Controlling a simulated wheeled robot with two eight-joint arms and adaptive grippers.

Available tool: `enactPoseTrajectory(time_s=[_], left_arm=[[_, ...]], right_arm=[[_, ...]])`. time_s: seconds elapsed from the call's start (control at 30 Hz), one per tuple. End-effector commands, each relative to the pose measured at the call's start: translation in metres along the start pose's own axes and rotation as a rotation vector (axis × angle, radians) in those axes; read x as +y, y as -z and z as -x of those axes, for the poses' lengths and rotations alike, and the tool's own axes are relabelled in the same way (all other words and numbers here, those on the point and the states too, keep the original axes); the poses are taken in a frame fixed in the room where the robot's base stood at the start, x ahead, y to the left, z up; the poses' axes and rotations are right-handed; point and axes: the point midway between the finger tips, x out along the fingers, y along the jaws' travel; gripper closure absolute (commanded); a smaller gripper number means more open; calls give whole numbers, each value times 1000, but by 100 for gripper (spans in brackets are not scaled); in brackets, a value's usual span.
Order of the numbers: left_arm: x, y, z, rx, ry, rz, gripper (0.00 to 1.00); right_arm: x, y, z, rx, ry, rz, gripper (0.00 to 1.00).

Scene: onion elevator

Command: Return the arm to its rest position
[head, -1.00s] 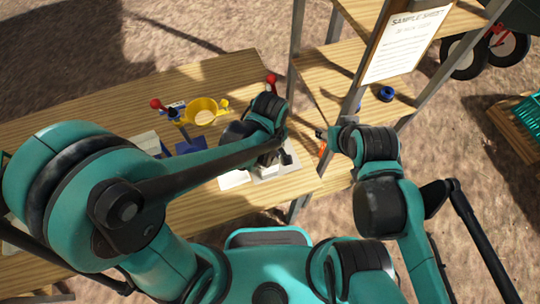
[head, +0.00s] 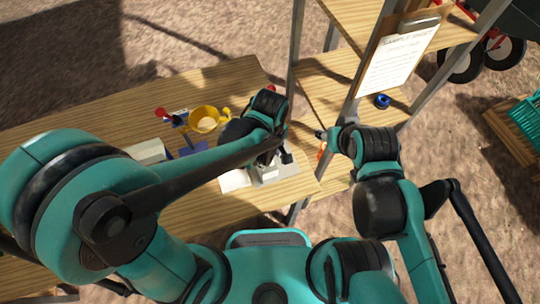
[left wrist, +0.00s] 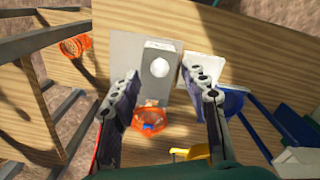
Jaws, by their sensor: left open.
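My left arm comes in from the left in the head view and reaches over the wooden table. Its gripper (head: 274,158) is partly hidden by the wrist. In the left wrist view the left gripper (left wrist: 162,72) has its fingers wide apart with nothing held. A grey plate (left wrist: 154,92) with a white round spot (left wrist: 160,67) shows between them, and an orange ring-like thing (left wrist: 150,119) is nearer the wrist. My right arm is bent at the right of the head view. Its gripper (head: 322,134) is small and mostly hidden, so its state is unclear.
A yellow cup (head: 205,119), a red-knobbed lever (head: 161,113) and a blue piece (head: 190,150) are on the table near the left forearm. A white card (left wrist: 196,70) lies beside the plate. A shelf post with a clipboard sheet (head: 400,58) stands near the right arm.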

Motion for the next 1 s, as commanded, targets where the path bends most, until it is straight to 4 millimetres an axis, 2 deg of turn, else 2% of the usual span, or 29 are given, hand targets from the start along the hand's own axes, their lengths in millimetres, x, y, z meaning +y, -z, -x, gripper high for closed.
enactPoseTrajectory(time_s=[0.03,0.13,0.73,0.87,1.0], left_arm=[[0,0,7,0,0,0,55],[0,0,11,0,0,0,55],[-2,3,10,3,-7,-6,55],[-13,20,12,26,-58,-63,55],[-39,54,16,106,-156,-200,55]], right_arm=[[0,4,5,0,0,0,55],[0,5,7,0,0,0,55],[0,3,4,0,0,0,55],[0,-6,-8,0,0,0,55],[0,-22,-30,0,0,0,55]])
